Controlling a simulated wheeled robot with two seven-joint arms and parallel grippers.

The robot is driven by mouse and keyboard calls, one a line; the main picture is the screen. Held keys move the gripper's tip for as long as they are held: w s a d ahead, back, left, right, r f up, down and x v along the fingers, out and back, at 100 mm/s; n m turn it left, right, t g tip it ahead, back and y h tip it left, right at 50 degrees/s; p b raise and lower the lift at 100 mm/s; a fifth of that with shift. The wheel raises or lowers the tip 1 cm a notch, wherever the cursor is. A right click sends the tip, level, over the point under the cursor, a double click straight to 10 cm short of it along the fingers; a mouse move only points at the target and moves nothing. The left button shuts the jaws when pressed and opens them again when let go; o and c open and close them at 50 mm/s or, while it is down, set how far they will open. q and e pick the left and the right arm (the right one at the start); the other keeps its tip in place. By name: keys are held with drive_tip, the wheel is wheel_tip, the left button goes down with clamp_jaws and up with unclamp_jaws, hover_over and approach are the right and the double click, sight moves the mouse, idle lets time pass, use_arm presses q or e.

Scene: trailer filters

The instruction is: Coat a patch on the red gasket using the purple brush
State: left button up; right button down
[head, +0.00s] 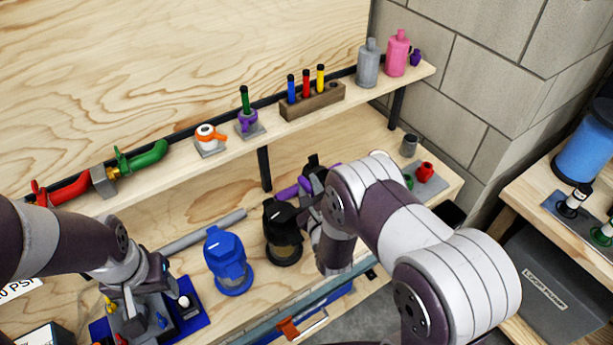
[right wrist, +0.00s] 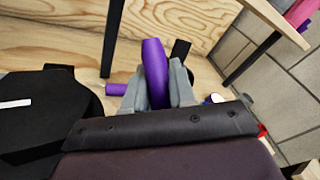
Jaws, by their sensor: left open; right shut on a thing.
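A purple brush handle (right wrist: 153,68) stands between the grey fingers of my right gripper (right wrist: 160,90), which is shut on it. The brush's bristle end is hidden in the right wrist view. In the head view my right gripper (head: 315,205) is partly hidden by its arm, close to the black-topped canister, with purple (head: 288,192) showing beside it. No gasket is clearly identifiable; a small red part (head: 425,171) sits on a grey plate at the bench's right end. My left gripper (head: 130,300) is open over the blue tray at lower left.
A blue filter housing (head: 228,262) and a black-topped canister (head: 282,235) stand on the bench. The shelf behind holds valves, a marker block (head: 312,99) and bottles (head: 397,54). The blue tray (head: 195,322) holds a grey fixture. A grey rod (head: 200,234) lies along the bench.

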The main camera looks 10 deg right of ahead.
drive_tip(key=shift+s+d+r, duration=0.1)
drive_tip(key=shift+s+d, duration=0.1)
drive_tip(key=shift+s, duration=0.45)
drive_tip(key=shift+d, duration=0.15)
wheel_tip(320, 180, up, 6)
drive_tip(key=p, duration=0.5)
drive_tip(key=shift+r, duration=0.1)
wheel_tip(320, 180, up, 3)
drive_tip(key=p, duration=0.3)
drive_tip(key=shift+r, duration=0.15)
drive_tip(key=shift+f, duration=0.2)
